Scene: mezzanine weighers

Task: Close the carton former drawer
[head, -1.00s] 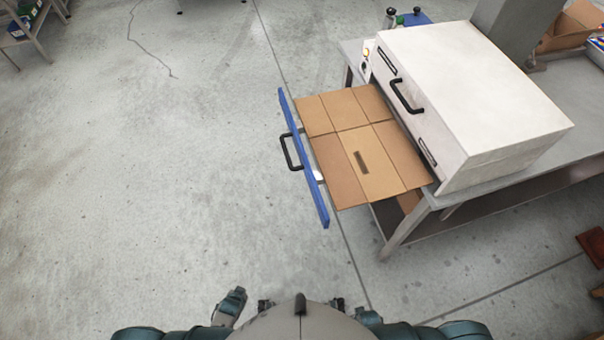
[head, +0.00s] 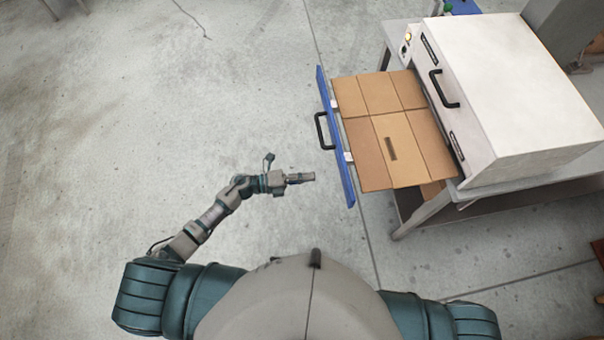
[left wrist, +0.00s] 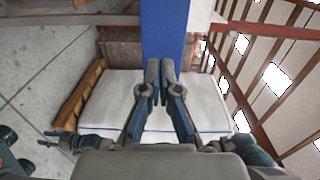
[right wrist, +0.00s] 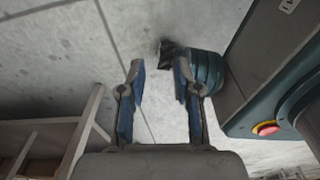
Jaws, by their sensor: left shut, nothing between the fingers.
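The carton former (head: 520,85) is a white box on a grey table. Its drawer is pulled out to the left, with a blue front panel (head: 346,170), a black handle (head: 321,131) and flat brown cardboard (head: 375,130) on it. My left gripper (head: 312,177) is shut and empty, a little left of the panel and below the handle in the head view. In the left wrist view, the shut fingertips (left wrist: 160,68) point at the blue panel (left wrist: 163,28). My right gripper (right wrist: 158,70) shows only in its wrist view, open and empty.
The grey table (head: 430,209) holds the carton former and has a lower shelf. A black handle (head: 444,90) is fixed on the housing's front. The concrete floor left of the drawer is clear. A red button (right wrist: 266,128) shows in the right wrist view.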

